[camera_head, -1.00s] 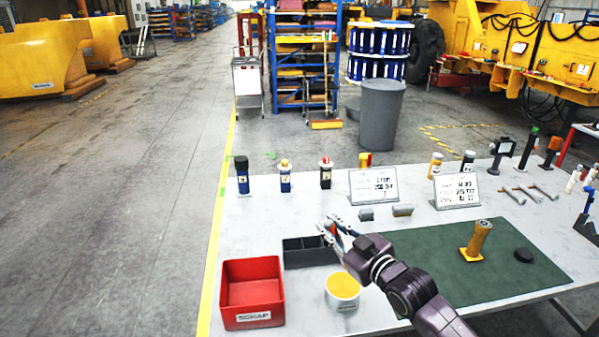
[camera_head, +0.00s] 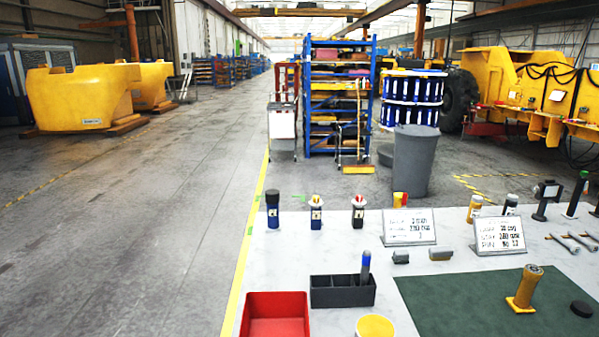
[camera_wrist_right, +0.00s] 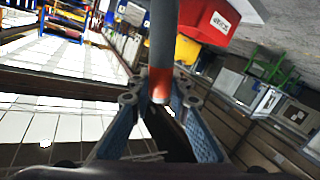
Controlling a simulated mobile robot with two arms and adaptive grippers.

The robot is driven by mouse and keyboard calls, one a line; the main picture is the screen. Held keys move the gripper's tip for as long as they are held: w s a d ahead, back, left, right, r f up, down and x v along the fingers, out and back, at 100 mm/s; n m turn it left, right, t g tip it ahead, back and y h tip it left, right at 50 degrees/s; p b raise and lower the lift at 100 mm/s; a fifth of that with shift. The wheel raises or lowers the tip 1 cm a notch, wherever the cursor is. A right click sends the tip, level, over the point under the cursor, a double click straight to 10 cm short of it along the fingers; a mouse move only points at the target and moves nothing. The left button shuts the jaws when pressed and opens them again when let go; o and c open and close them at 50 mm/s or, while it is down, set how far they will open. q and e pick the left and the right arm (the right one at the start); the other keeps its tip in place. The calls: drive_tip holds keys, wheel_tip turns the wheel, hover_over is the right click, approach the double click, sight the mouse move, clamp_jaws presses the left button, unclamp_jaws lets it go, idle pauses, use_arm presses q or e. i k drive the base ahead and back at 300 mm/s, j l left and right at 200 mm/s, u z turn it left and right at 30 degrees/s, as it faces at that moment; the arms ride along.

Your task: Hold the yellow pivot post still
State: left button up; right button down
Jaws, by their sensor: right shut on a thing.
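The yellow pivot post (camera_head: 526,288) stands on its square yellow foot on the green mat (camera_head: 455,310), leaning right in the head view. Neither gripper touches it in that view. My right gripper (camera_wrist_right: 160,90) shows only in the right wrist view. Its fingers are shut on a dark grey rod (camera_wrist_right: 163,40) with an orange-red end between the fingertips. The rod's upper part runs out of the frame. My left gripper is in neither current view.
A black divided tray (camera_head: 342,294) holds a blue-topped dark cylinder (camera_head: 365,267). A red bin (camera_head: 275,298) and a yellow-topped tub (camera_head: 375,326) stand nearby. A black puck (camera_head: 582,309) lies right of the post. Two sign plates (camera_head: 408,227) stand behind the mat.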

sight(532, 273)
drive_tip(key=z, duration=1.4)
